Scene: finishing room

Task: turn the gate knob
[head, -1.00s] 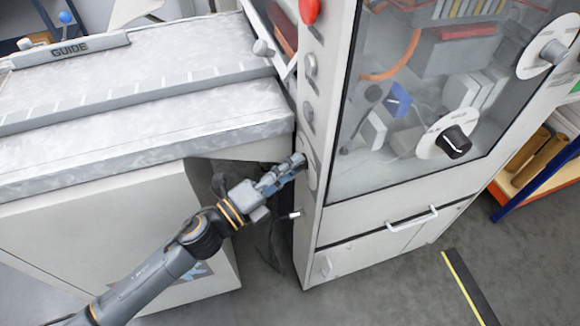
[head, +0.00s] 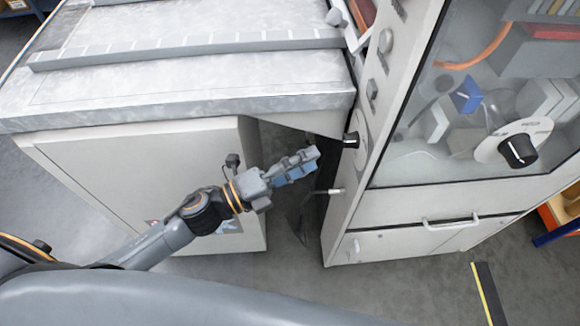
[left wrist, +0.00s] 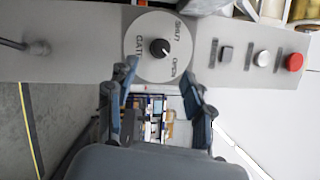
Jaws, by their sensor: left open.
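The gate knob (head: 351,140) is a small black knob on a pale round dial on the narrow side panel of the white cabinet. In the left wrist view the knob (left wrist: 159,48) sits at the centre of the dial (left wrist: 142,66), which is lettered GATE, SHUT and OPEN. My left gripper (head: 314,156) is left of the knob and apart from it, pointing at the panel. In the left wrist view the open fingers (left wrist: 159,78) are spread below the knob, with nothing between them. My right gripper is out of view.
A red button (left wrist: 294,62) and other buttons line the panel beside the dial. A small lever (head: 330,191) sticks out below the knob. The grey machine table (head: 200,85) is above and left of my arm.

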